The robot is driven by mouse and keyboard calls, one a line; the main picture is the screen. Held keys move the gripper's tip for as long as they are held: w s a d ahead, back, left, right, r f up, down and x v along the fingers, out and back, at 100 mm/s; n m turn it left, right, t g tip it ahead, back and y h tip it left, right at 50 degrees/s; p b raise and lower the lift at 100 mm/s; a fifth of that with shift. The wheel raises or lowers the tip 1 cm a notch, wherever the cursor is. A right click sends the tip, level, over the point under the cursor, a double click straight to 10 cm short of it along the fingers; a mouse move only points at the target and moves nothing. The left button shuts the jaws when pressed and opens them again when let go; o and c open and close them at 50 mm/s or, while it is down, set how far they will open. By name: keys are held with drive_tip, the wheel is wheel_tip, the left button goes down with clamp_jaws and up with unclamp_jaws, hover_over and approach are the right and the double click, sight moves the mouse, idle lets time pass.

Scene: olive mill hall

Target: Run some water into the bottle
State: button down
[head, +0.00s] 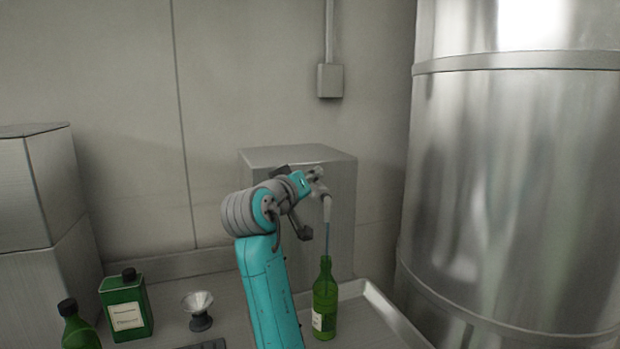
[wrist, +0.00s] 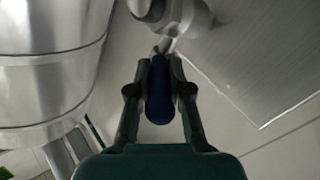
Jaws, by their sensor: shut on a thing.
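A green glass bottle (head: 325,295) with a pale label stands upright under the tap (head: 326,207), on or beside the tray. A thin bluish stream of water (head: 327,240) runs from the spout down to the bottle's mouth. The water level inside cannot be seen. My gripper (head: 312,178) is up at the tap, in front of the steel box. In the wrist view my gripper (wrist: 160,68) is shut on the tap's blue handle (wrist: 159,97), with a finger on each side. The metal tap body (wrist: 182,17) shows just beyond it.
A pale tray (head: 385,315) lies at the right, beside a large steel tank (head: 510,190). A steel box (head: 340,180) stands behind the tap. At the left are a green can (head: 125,308), another green bottle (head: 78,330) and a funnel (head: 198,304).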

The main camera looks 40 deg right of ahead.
drive_tip(key=c, duration=1.1)
unclamp_jaws()
drive_tip(key=v, duration=1.2)
